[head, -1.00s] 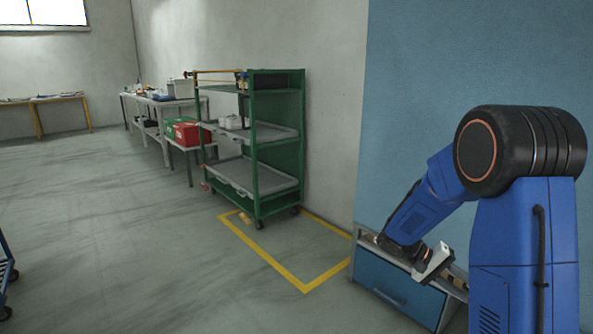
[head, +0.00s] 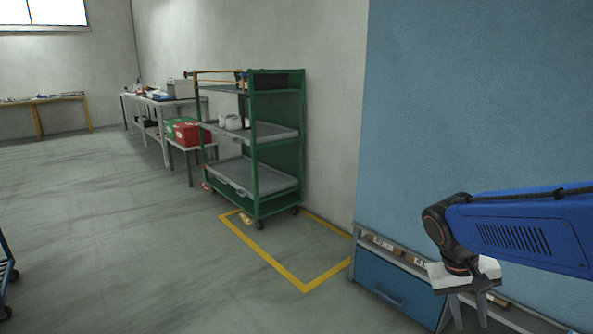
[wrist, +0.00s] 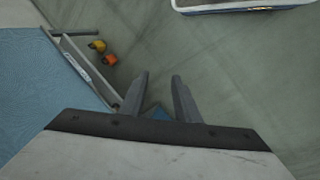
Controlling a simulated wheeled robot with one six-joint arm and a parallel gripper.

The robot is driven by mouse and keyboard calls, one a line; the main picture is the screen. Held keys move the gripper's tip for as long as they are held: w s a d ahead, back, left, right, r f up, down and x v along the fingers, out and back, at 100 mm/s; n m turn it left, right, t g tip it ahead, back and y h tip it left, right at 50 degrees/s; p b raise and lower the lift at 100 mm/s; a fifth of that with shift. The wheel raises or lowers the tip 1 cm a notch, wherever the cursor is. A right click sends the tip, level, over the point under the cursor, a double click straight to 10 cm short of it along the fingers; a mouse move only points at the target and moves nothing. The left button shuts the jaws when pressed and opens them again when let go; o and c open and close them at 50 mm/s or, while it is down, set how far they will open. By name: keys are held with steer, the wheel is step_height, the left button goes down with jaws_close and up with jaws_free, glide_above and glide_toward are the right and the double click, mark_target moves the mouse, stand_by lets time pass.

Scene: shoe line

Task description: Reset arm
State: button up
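My gripper (head: 468,310) hangs at the lower right of the head view, its fingers pointing down beside the blue cabinet (head: 397,290). In the wrist view my gripper (wrist: 160,92) has its two grey fingers spread apart with nothing between them. The floor shows beyond the fingertips. My blue arm reaches in from the right edge of the head view.
The wrist view shows yellow and orange items (wrist: 103,53) and a pale tray-like edge (wrist: 240,7). The middle floor is clear.

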steer(key=s+a+r+n+t+y, duration=0.2)
steer(key=s+a+r+t+y, duration=0.1)
steer(key=s+a, duration=0.5)
steer(key=shift+s+a+t+y, duration=0.4)
steer(key=shift+t+y, duration=0.2)
steer(key=shift+t, duration=0.6)
steer(key=shift+r, duration=0.1)
stand_by(1.0)
